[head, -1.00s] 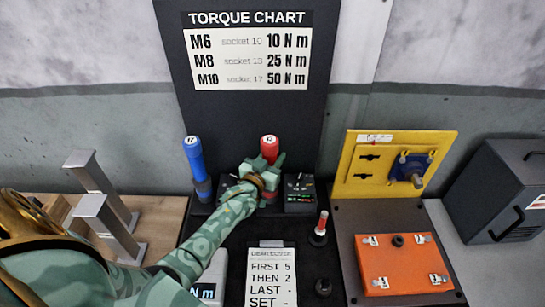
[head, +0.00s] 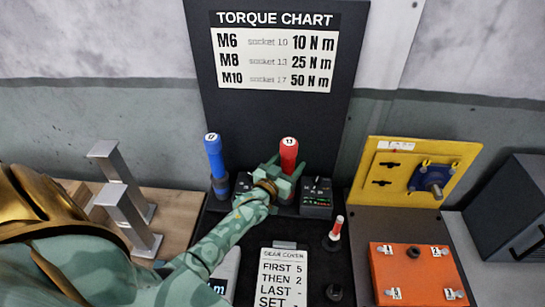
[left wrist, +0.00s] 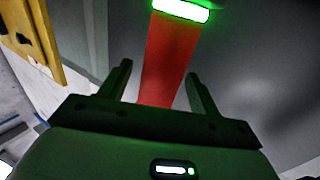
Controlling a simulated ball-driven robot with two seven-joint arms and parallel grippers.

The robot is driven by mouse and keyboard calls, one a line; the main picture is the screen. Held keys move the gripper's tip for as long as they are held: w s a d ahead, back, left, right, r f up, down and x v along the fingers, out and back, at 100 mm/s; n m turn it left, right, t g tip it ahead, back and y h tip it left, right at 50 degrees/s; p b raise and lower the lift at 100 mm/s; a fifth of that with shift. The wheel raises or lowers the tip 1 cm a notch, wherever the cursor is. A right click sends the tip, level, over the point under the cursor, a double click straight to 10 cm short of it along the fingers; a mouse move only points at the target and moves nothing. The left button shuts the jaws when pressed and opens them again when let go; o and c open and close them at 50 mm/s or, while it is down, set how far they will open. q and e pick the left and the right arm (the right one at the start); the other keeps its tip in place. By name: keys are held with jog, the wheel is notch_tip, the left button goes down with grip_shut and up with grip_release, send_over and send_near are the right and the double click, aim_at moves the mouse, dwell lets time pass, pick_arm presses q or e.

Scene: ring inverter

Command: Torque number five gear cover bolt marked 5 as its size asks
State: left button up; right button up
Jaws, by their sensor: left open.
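A red-handled tool (head: 288,155), its top marked 13, stands upright in a holder below the torque chart. My left gripper (head: 284,180) is open at this handle. In the left wrist view the red handle (left wrist: 168,60) shows between the two parted fingers of the gripper (left wrist: 158,72), and I cannot tell if they touch it. A blue-handled tool (head: 214,157) stands to the left. The orange gear cover (head: 420,275) lies at the lower right with white labels at its corners, too small to read surely. The torque chart (head: 276,50) pairs M6, M8, M10 with 10, 25, 50 N m.
A card (head: 283,277) reads FIRST 5, THEN 2, LAST -. A small red-and-white tool (head: 336,229) stands near the cover. A yellow plate (head: 400,170) with a blue part stands behind it. Grey metal stands (head: 128,195) are at left, a dark box (head: 515,210) at right.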

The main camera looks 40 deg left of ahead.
pick_arm(q)
jog(key=s+d, duration=0.1)
jog(key=s, duration=1.3)
jog(key=shift+r+p, duration=0.15)
jog(key=shift+p, duration=0.25)
jog(key=shift+d+r, duration=0.1)
